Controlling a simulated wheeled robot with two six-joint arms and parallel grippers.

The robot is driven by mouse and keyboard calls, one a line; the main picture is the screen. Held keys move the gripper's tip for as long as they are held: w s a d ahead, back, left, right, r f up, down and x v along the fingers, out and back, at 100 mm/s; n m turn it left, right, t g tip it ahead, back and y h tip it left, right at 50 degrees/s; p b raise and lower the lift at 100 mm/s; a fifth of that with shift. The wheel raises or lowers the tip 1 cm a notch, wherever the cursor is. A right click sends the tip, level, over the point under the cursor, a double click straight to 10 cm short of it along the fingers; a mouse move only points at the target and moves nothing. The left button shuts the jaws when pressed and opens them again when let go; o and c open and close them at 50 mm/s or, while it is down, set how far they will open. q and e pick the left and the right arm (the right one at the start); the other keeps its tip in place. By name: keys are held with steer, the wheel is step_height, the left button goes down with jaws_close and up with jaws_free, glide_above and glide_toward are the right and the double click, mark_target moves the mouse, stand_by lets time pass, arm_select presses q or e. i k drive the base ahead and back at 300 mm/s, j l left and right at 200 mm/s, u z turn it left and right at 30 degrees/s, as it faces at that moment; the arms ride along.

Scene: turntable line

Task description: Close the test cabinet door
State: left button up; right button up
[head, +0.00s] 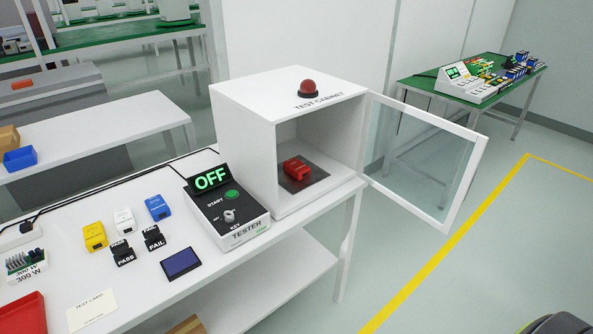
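The white test cabinet (243,140) stands at the far right end of the white table, with a red dome lamp (308,87) on top. Its glass door (420,156) with a white frame is hinged at the cabinet's right edge. The door stands wide open, swung out to the right beyond the table. A red block-shaped device (297,168) sits on a dark plate inside the cabinet. Neither of my grippers shows in the head view.
A black and grey tester (228,215) reading OFF stands left of the cabinet. Yellow (94,236), white (124,221) and blue (157,207) devices, PASS and FAIL stamps, a dark blue screen (181,263) and a test card (92,309) lie further left. Open floor lies around the door.

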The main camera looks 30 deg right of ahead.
mark_target(481, 140)
steer(key=i+l+u, duration=0.2)
steer(key=l, duration=0.65)
steer(key=l+u, duration=0.15)
steer(key=l, duration=0.7)
steer(key=l+u, duration=0.2)
steer(key=l, duration=0.65)
steer(key=k+l+u, duration=0.2)
steer(key=l, duration=0.7)
steer(key=l+u, duration=0.15)
steer(key=l, duration=0.7)
steer(key=k+l, duration=0.35)
steer(key=k+l+u, duration=0.15)
steer(key=k+l, duration=0.2)
steer(key=k, duration=0.2)
